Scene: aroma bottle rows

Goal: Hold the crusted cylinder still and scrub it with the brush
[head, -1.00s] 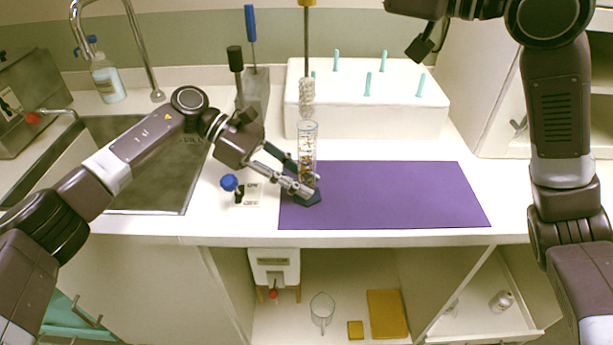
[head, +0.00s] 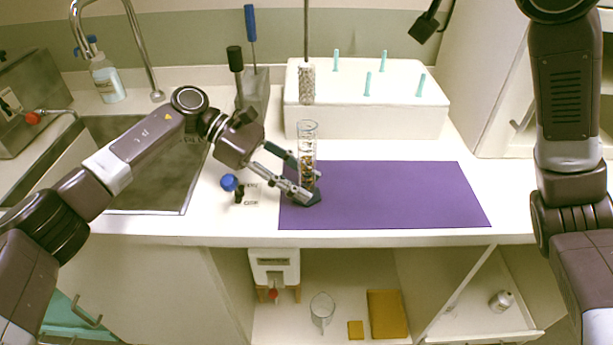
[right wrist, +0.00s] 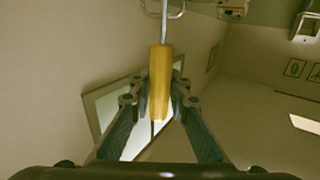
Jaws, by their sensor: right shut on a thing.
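The crusted cylinder (head: 307,148) is clear glass with brown crust in its lower part. It stands upright at the purple mat's left edge. My left gripper (head: 312,186) has its fingers on both sides of the cylinder's lower part; I cannot tell whether they press on it. The brush's pale bristle head (head: 307,84) hangs upright above the cylinder's mouth, outside it, on a thin rod. In the right wrist view my right gripper (right wrist: 160,85) is shut on the brush's yellow handle (right wrist: 159,75). The right gripper is out of the head view.
The purple mat (head: 400,195) is bare to the right. A white rack (head: 375,115) with teal pegs stands behind. A holder (head: 256,90) with two upright tools stands left of it. A blue-topped item (head: 229,183) sits by the left gripper. The sink (head: 150,170) is at left.

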